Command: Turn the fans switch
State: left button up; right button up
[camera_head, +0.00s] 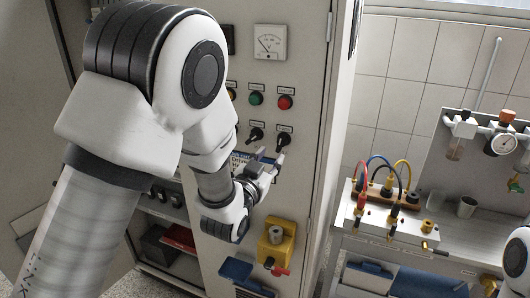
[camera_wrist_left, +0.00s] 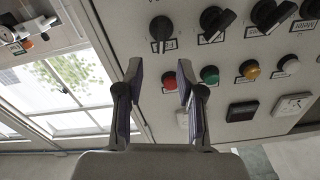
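Black rotary switches sit in a row on the grey cabinet panel; two show in the head view, a left one (camera_head: 256,134) and a right one (camera_head: 281,139). In the left wrist view, which is upside down, several black knobs show along the top, including a leftmost one (camera_wrist_left: 161,28) and one beside it (camera_wrist_left: 215,20). My right gripper is out of view.
A red button (camera_head: 285,102) and a green one (camera_head: 256,98) sit above the switches, below a dial meter (camera_head: 270,42). A yellow box (camera_head: 277,243) is mounted lower. A bench (camera_head: 362,229) with cables and a pressure gauge (camera_head: 503,143) stands right of the cabinet.

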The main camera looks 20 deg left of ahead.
aim_at(279, 145)
pick_arm(q)
jog(key=w+p, duration=0.2)
jog(key=w, duration=0.5)
jog(key=shift+w+p, duration=0.15)
jog(key=shift+p, duration=0.15)
jog(key=shift+w+f, duration=0.1)
jog(key=shift+w, duration=0.2)
grip_shut()
